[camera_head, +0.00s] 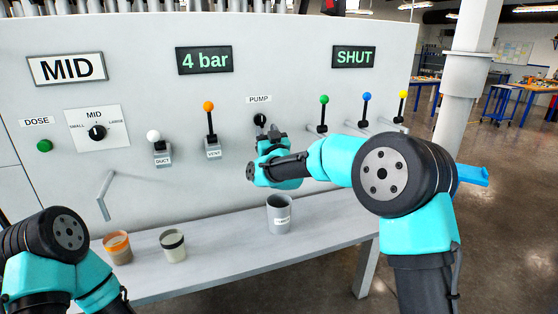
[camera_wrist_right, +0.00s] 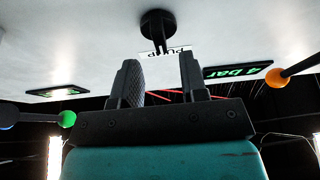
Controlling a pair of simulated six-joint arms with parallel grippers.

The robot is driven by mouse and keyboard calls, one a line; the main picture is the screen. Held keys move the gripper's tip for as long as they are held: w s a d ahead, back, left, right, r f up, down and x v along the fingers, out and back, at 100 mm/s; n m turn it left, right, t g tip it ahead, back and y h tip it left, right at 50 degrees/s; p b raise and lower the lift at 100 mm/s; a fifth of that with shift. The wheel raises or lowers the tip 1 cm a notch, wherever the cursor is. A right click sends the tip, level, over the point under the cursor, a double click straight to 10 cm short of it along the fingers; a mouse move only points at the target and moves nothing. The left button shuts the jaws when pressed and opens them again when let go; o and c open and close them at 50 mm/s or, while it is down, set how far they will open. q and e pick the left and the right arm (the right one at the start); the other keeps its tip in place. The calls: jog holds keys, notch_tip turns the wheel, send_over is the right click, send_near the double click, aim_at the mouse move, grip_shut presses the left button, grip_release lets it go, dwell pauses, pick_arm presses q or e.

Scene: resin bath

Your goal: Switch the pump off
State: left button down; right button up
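The pump knob (camera_head: 260,119) is a black rotary knob on the pale panel, below the "PUMP" label (camera_head: 259,99). In the right wrist view the knob (camera_wrist_right: 158,24) sits just beyond my fingertips, roughly in line with the gap between them. My right gripper (camera_head: 270,138) is close below and in front of the knob. It is open and empty, its two black fingers (camera_wrist_right: 160,64) apart and not around the knob. The lower part of the knob is close to the fingers in the head view. My left arm shows at the lower left, with its gripper out of sight.
Levers with white (camera_head: 153,135), orange (camera_head: 208,106), green (camera_head: 324,99), blue (camera_head: 367,96) and yellow (camera_head: 403,94) balls flank the knob. A grey cup (camera_head: 280,216) stands on the bench (camera_head: 220,257) below my gripper. Displays read "4 bar" (camera_head: 204,60) and "SHUT" (camera_head: 354,57).

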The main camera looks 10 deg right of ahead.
jog(key=v, duration=1.3)
